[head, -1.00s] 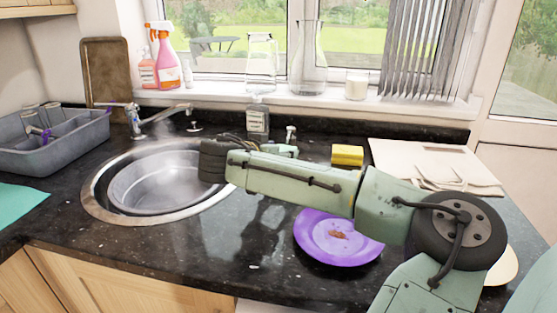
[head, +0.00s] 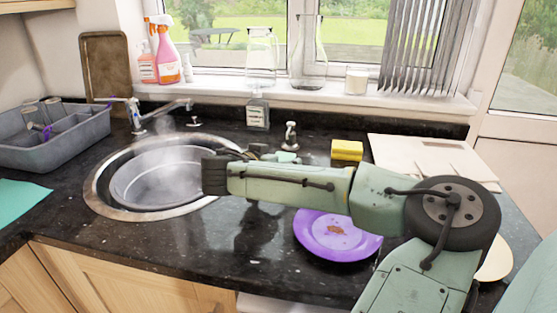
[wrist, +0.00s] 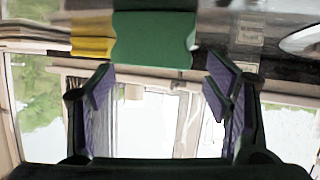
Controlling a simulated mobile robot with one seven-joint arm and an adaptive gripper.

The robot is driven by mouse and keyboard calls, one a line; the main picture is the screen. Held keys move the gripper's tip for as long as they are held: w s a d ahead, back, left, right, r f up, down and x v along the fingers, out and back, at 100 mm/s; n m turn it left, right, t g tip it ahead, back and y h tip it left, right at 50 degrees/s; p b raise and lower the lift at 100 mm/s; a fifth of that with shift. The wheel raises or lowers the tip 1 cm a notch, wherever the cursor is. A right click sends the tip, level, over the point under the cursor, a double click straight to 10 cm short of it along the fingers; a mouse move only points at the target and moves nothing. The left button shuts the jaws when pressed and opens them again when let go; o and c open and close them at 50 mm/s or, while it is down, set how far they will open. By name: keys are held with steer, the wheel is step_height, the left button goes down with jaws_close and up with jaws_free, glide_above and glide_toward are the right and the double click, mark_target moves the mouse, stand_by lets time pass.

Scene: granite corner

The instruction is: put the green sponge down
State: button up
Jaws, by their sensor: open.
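The green sponge (wrist: 153,38) shows at the top of the wrist view, which looks upside down. It is a plain green block on the dark worktop. My gripper (wrist: 160,78) is open, with one purple-padded finger at each side of the picture. Nothing is between the fingers; the sponge lies beyond the fingertips and appears apart from them. In the head view my arm hides most of the gripper, and I cannot tell whether the pale green patch just behind the arm is the sponge.
A yellow sponge (head: 347,150) lies near the pale boards (head: 430,158). A purple plate (head: 338,243) is at the front. The sink (head: 100,193) is left, with a tap (head: 150,113). A soap bottle (head: 257,112) stands behind. Worktop between sink and plate is clear.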

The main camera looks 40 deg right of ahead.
steer(key=b+v, duration=0.3)
steer(key=v, duration=0.7)
steer(key=shift+s+a+r, duration=0.1)
steer(key=shift+s+a, duration=0.05)
steer(key=shift+a, duration=0.25)
steer(key=shift+s+a+r, duration=0.25)
steer(key=shift+a+r, duration=0.05)
steer(key=shift+a, duration=0.15)
